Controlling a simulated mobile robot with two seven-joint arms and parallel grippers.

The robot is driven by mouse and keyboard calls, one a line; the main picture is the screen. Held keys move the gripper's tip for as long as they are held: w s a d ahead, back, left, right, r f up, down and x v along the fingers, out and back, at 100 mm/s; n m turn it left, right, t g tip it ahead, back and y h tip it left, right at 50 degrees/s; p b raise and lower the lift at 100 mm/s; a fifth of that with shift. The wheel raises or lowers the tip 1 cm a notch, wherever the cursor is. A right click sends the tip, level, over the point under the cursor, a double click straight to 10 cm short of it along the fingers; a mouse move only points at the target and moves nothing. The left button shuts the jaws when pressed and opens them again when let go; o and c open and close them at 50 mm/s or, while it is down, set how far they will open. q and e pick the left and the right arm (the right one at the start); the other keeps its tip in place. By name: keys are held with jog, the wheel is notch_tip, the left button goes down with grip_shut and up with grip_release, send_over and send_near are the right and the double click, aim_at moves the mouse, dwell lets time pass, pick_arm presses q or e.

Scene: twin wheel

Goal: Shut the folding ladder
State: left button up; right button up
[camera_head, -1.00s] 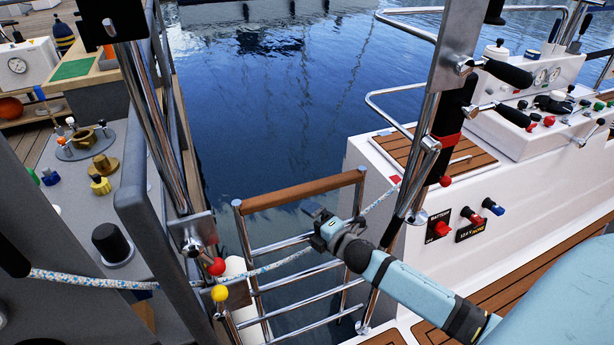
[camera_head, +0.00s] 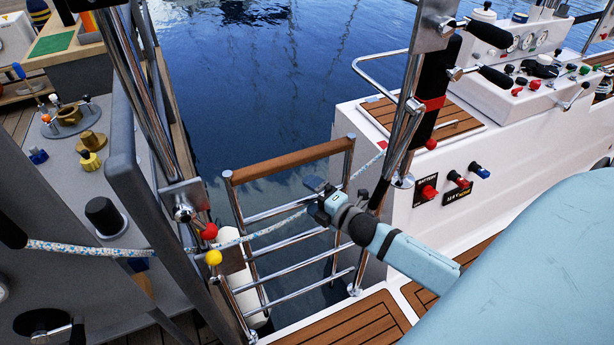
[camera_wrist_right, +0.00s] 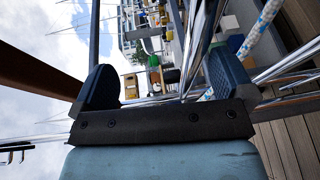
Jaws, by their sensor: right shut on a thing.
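The folding ladder (camera_head: 287,160) has a wooden top bar, steel side rails and several steel rungs. It stands in the gap between the grey deck and the white boat, over the water. My right gripper (camera_head: 319,203) is at the ladder's upper right part, by an upper rung close to the right rail. My left gripper is not in view.
A blue-white rope (camera_head: 90,250) crosses the gap close to my right gripper. Steel posts (camera_head: 410,110) flank the ladder. Red (camera_head: 209,231) and yellow knobs (camera_head: 213,258) are at the left post. A switch panel (camera_head: 427,190) is on the white wall.

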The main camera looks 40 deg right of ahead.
jog(key=shift+s+r, duration=0.3)
jog(key=shift+r, duration=0.15)
jog(key=shift+c, duration=0.2)
jog(key=shift+s+d, duration=0.1)
jog(key=shift+s, duration=0.25)
jog(key=c, duration=0.6)
jog(key=shift+o, duration=0.2)
jog(key=s, duration=0.1)
jog(key=s+f, duration=0.1)
jog(key=s, duration=0.1)
jog(key=shift+s+d, duration=0.1)
jog(key=shift+d, duration=0.1)
